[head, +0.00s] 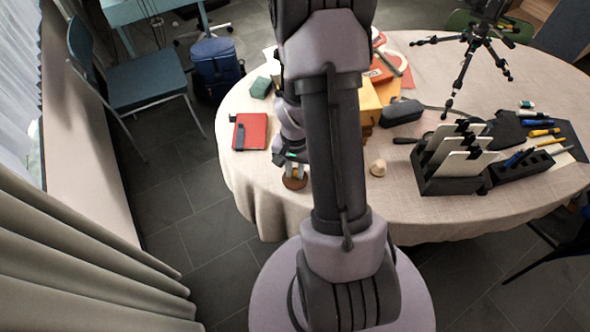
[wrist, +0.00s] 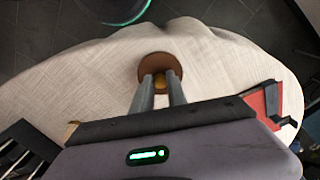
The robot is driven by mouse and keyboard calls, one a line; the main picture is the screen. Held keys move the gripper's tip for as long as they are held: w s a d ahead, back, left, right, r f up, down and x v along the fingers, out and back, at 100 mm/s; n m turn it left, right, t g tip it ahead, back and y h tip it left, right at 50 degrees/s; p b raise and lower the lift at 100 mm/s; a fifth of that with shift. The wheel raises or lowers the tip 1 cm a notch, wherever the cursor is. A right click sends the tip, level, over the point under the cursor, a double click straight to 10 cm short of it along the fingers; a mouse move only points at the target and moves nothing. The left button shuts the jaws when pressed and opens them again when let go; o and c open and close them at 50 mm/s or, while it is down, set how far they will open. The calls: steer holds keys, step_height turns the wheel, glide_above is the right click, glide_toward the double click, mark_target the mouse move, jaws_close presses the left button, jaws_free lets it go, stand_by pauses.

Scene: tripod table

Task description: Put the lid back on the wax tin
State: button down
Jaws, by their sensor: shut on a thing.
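My gripper (head: 294,171) is at the front left edge of the table, pointing down. It also shows in the wrist view (wrist: 162,78). It is shut on the small yellowish knob of a brown round lid (wrist: 153,61). The lid also shows in the head view (head: 293,183), just below the fingertips. The fingers and my wrist hide part of it. I cannot make out a separate wax tin; whether one is under the lid, or whether the lid touches the cloth, I cannot tell.
The round table (head: 400,215) has a pale cloth. A red book (head: 252,131) lies left of my gripper. A small beige round thing (head: 378,168) and a black rack (head: 450,184) are to the right. A tripod (head: 475,50) stands at the back.

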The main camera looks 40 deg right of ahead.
steer(key=c, duration=1.2)
jaws_free()
steer(key=shift+c, duration=0.2)
steer(key=o, duration=0.5)
steer(key=shift+r+p, duration=2.65)
steer(key=shift+r, duration=0.95)
steer(key=shift+f, duration=0.1)
jaws_close()
